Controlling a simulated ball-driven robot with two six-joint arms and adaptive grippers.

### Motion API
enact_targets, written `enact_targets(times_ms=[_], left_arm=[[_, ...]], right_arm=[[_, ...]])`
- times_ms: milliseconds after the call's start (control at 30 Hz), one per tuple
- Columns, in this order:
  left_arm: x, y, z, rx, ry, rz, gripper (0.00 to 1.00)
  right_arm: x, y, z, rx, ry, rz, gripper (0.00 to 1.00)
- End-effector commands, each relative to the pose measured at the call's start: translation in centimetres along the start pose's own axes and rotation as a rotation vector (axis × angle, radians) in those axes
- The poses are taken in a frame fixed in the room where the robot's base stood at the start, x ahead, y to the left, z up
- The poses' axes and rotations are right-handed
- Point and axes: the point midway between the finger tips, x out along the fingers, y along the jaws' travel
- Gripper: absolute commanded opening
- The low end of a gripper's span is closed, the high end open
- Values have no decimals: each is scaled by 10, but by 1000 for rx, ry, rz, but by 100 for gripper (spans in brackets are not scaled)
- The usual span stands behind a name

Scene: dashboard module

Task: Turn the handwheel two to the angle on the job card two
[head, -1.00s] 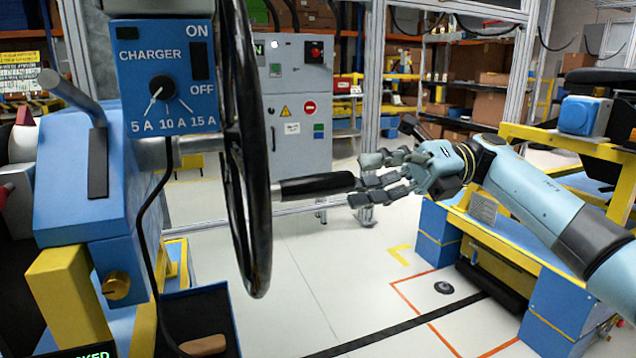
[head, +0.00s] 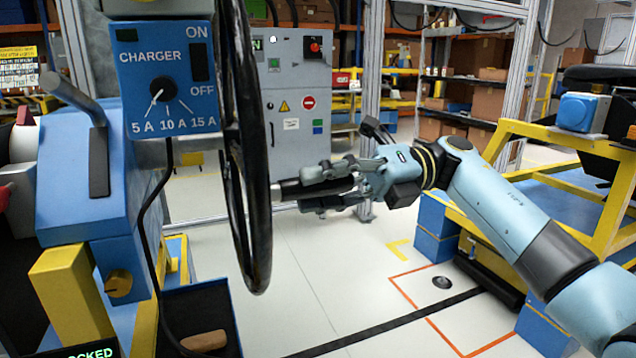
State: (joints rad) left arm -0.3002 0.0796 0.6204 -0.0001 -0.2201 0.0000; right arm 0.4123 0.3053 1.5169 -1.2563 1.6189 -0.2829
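The black handwheel (head: 258,225) stands nearly edge-on left of centre in the head view. Its crank handle (head: 286,189) sticks out to the right. My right gripper (head: 322,189) is at this handle, with fingers above and below it and the handle between them. I cannot tell whether the fingers press on it. My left gripper is not in view. No number for the wheel and no job card can be made out for certain.
Left of the wheel is a blue charger box (head: 165,92) with a dial, and below it a dark tray (head: 205,310) holding a brown object. A grey cabinet (head: 298,120) stands behind. A yellow-framed blue cart (head: 560,160) is at the right. The floor between is mostly clear.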

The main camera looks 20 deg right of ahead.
Motion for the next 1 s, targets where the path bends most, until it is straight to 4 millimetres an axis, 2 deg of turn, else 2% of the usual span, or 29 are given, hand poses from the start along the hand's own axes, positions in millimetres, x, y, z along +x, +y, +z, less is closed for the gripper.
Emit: enact_targets(times_ms=[33,100,133,567,767,1000], left_arm=[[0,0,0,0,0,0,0],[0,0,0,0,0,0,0],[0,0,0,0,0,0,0],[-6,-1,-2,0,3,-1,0],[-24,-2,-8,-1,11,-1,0],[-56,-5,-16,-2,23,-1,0]], right_arm=[[0,0,0,0,0,-1,10],[0,0,0,0,0,-1,1],[0,0,0,0,0,-1,0],[0,6,4,18,-1,-1,0],[0,27,21,89,-2,2,0],[0,62,54,248,-3,4,0]])
